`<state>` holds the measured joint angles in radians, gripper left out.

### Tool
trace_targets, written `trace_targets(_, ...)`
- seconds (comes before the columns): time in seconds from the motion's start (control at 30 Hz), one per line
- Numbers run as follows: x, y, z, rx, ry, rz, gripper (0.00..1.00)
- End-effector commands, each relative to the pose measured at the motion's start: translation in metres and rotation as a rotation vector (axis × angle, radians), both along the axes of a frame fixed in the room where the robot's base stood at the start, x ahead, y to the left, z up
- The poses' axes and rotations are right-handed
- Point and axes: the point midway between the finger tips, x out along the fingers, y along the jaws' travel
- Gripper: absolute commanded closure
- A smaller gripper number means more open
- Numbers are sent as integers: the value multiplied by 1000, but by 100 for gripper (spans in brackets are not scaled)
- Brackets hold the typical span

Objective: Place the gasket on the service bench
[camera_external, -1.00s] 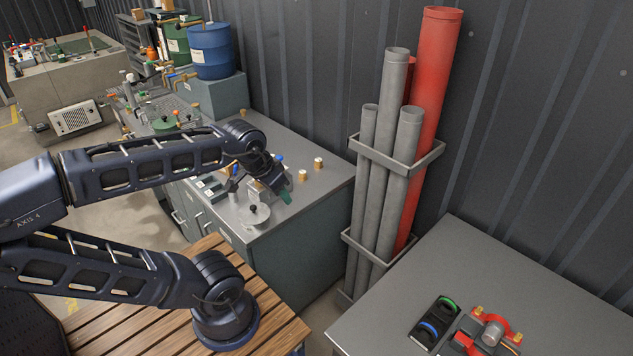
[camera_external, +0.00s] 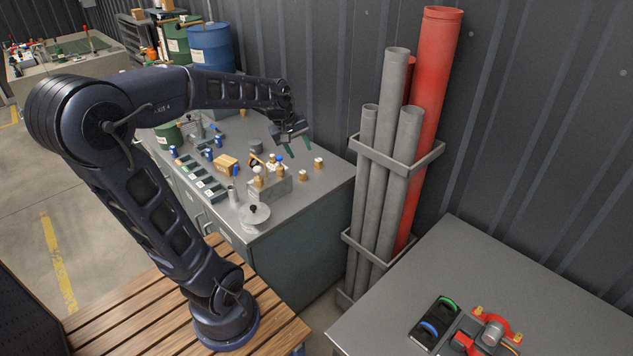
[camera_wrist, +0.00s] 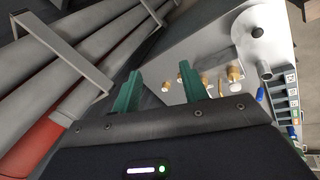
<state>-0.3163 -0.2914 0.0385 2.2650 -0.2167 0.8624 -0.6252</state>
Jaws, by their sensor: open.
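My gripper (camera_external: 298,145) has green fingers, spread apart and empty, above the back right part of the grey cabinet-top bench (camera_external: 325,178). The fingers also show apart in the wrist view (camera_wrist: 160,78), with nothing between them. A green ring-like piece (camera_external: 447,304) and a blue one (camera_external: 429,328) sit in a black holder (camera_external: 419,334) on the grey bench (camera_external: 380,310) at the lower right. I cannot tell whether either is the gasket, or which bench is the service bench.
A metal block with brass fittings (camera_external: 268,187) and a round plate with a black knob (camera_external: 254,215) stand on the cabinet-top bench. Racked grey pipes (camera_external: 388,150) and a red pipe (camera_external: 428,120) stand upright between the benches. A red pump assembly (camera_external: 490,335) sits at the lower right.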

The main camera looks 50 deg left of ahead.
Motion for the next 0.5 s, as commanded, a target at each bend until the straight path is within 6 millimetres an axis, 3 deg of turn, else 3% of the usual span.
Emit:
trace_targets(0.2,45,66,-19,-128,22,324,56)
trace_targets(0.5,88,169,-58,-297,39,769,56)
